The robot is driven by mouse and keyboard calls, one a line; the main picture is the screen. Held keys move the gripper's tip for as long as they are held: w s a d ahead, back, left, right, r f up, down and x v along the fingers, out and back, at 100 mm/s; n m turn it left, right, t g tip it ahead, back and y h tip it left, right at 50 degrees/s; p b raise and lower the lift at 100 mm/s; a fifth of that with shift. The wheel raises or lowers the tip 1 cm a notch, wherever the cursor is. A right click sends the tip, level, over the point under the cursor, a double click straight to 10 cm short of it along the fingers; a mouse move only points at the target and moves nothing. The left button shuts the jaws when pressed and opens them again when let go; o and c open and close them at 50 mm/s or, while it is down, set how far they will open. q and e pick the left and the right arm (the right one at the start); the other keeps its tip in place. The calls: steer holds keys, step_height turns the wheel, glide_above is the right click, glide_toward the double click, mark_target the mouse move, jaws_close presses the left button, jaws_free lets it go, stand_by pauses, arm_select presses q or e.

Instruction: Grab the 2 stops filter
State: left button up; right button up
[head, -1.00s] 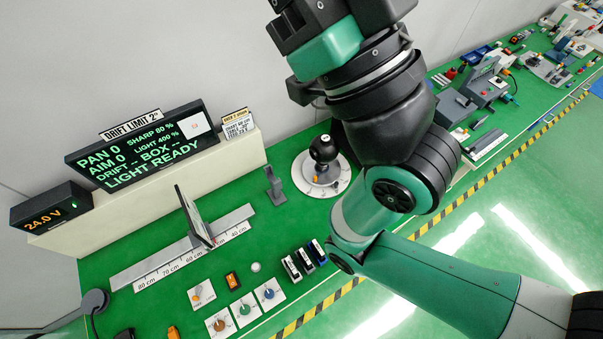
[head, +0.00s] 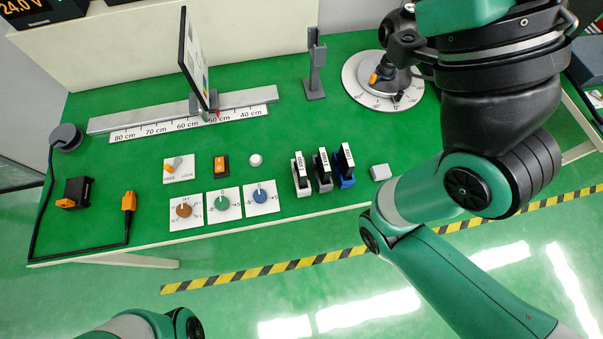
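Three small filters stand upright in a row near the bench's front edge in the head view. The left one has a white foot (head: 302,187), the middle one is dark grey (head: 322,182), and the right one has a blue foot (head: 346,180). Each has a white label on top, too small to read, so I cannot tell which is the 2 stops filter. My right arm passes to the right of them, and its gripper is not in view. Only a bit of my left arm shows at the bottom edge, without its gripper.
A gimbal camera (head: 391,72) on a round dial stands behind the filters, partly behind my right arm. A rail (head: 180,112) carries an upright panel (head: 192,62).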

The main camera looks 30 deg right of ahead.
stand_by(0.4)
arm_select(q)
steer(key=c, duration=0.7)
steer(key=shift+r, duration=0.1)
